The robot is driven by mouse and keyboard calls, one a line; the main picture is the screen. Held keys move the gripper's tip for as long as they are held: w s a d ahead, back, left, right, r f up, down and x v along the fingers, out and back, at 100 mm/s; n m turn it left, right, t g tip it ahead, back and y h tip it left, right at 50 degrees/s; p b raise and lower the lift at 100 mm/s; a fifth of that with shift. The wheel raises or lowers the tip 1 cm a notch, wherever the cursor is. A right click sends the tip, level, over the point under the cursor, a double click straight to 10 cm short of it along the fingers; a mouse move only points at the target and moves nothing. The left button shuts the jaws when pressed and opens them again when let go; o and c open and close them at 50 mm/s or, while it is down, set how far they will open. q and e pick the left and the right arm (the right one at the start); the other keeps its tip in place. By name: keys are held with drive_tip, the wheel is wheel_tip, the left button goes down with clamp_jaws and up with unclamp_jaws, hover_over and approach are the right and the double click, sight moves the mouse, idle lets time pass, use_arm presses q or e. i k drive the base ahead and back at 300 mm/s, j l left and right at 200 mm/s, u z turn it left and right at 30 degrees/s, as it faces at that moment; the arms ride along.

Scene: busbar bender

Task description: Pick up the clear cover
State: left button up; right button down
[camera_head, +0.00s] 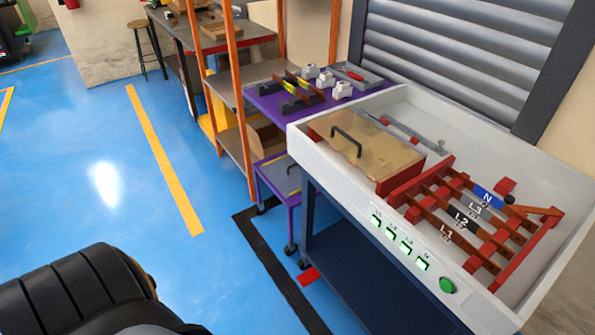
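The clear cover (385,152) looks like a see-through, tan-tinted panel with a black handle (346,141) on its left part. It lies over the left end of the busbar assembly inside the white open-topped box (345,187). A red block (401,183) shows at its right end. Neither of my grippers shows in the head view. A dark ridged part of my own body fills the lower left corner, well apart from the cover.
Copper bars (470,222) labelled N, L3, L2 and L1 lie right of the cover. A green button (447,285) is on the box front. A purple cart (262,105) with parts stands behind left, near an orange-post shelf (237,85). Blue floor (110,130) is clear at left.

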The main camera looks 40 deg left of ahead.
sight(284, 172)
drive_tip(key=i+j+z, duration=0.1)
drive_tip(key=j, duration=0.6)
drive_tip(key=i+j+z, duration=0.1)
drive_tip(key=j, duration=0.65)
drive_tip(key=i+j+z, duration=0.1)
drive_tip(key=j, duration=0.6)
drive_tip(key=i, duration=0.05)
